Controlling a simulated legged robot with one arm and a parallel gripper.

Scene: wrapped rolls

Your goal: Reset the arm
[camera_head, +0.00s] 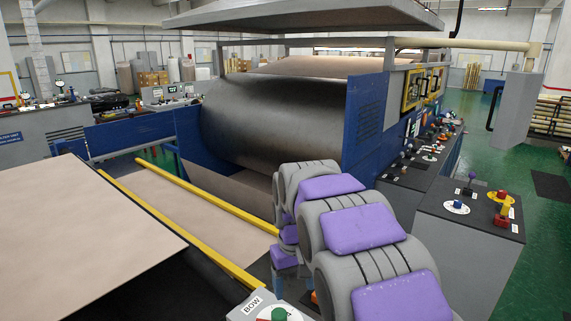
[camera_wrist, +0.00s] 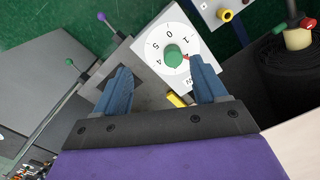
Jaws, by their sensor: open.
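My gripper (camera_wrist: 160,68) shows in the wrist view with its two blue fingers spread apart and nothing between them. Beyond the fingertips is a white dial plate (camera_wrist: 153,51) with numbers and a green knob (camera_wrist: 173,56). I cannot tell how far the fingertips are from it. In the head view my grey and purple arm (camera_head: 362,228) is folded at the lower middle, in front of the big machine. My gripper's fingers cannot be made out in the head view.
A large dark roller (camera_head: 270,118) sits between blue machine panels. Control consoles (camera_head: 470,215) with knobs stand to the right of my arm. Yellow rails (camera_head: 190,189) and a pale sheet (camera_head: 75,225) lie at left. Green floor (camera_head: 535,270) is open at far right.

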